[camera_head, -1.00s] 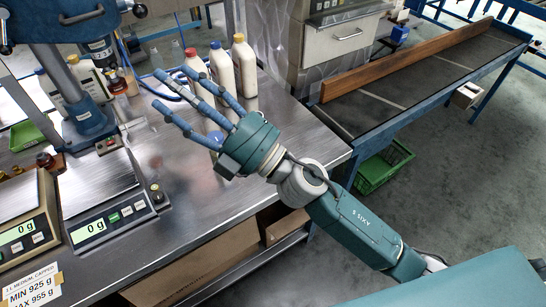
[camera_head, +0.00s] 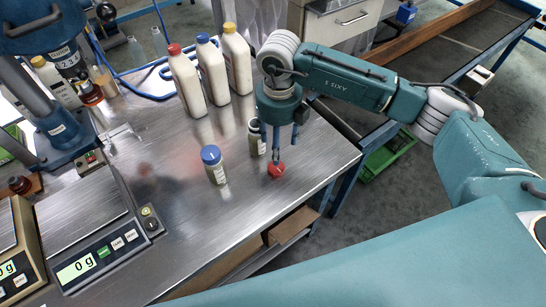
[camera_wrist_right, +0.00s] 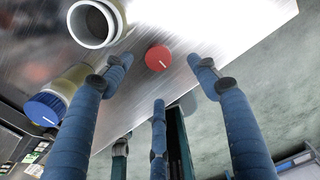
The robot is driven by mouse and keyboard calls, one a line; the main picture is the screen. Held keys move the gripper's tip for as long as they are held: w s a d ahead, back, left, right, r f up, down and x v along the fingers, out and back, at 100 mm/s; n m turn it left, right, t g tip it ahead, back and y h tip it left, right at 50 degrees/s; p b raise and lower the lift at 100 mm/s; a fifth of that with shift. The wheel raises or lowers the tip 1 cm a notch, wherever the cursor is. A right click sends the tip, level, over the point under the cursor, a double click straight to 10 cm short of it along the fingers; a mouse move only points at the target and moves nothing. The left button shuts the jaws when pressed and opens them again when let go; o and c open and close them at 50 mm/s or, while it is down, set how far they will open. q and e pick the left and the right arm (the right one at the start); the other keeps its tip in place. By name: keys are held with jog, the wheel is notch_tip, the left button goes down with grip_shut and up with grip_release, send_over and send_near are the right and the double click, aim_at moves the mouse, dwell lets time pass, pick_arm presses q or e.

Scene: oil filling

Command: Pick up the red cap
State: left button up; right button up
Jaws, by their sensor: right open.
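The red cap (camera_head: 276,169) lies on the steel table near its front right edge. It also shows in the right wrist view (camera_wrist_right: 158,58), between my spread fingers. My right gripper (camera_head: 276,145) points down just above the cap, and the fingers are open and apart from it in the wrist view (camera_wrist_right: 160,90). An uncapped jar (camera_head: 257,138) stands upright just behind the cap, its open mouth showing in the wrist view (camera_wrist_right: 93,22). A jar with a blue cap (camera_head: 213,165) stands to the left. My left gripper is not in view.
Three white bottles with red (camera_head: 187,80), blue (camera_head: 211,70) and yellow (camera_head: 237,58) caps stand at the back. Two scales (camera_head: 103,245) are at the left, beside a blue press (camera_head: 50,110). The table's front middle is clear.

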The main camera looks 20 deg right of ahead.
aim_at(277, 168)
jog(key=f, duration=0.1)
jog(key=s+f, duration=0.1)
jog(key=f, duration=0.1)
jog(key=shift+s+a+f+p, duration=0.15)
jog(key=shift+f+p, duration=0.1)
jog(key=shift+p, duration=0.15)
jog(key=shift+f, duration=0.3)
jog(key=shift+w+f+p, duration=0.2)
jog(key=shift+f+p, duration=0.1)
notch_tip(277, 168, down, 4)
jog(key=shift+s+a+r+p, duration=0.1)
jog(key=shift+s+r+p, duration=0.1)
jog(key=shift+p, duration=0.7)
jog(key=shift+f, duration=0.4)
jog(key=shift+w+f, duration=0.1)
jog(key=shift+f, duration=0.05)
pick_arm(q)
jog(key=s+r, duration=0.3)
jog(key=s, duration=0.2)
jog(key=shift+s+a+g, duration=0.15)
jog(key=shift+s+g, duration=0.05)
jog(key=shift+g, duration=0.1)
pick_arm(e)
jog(key=c, duration=0.8)
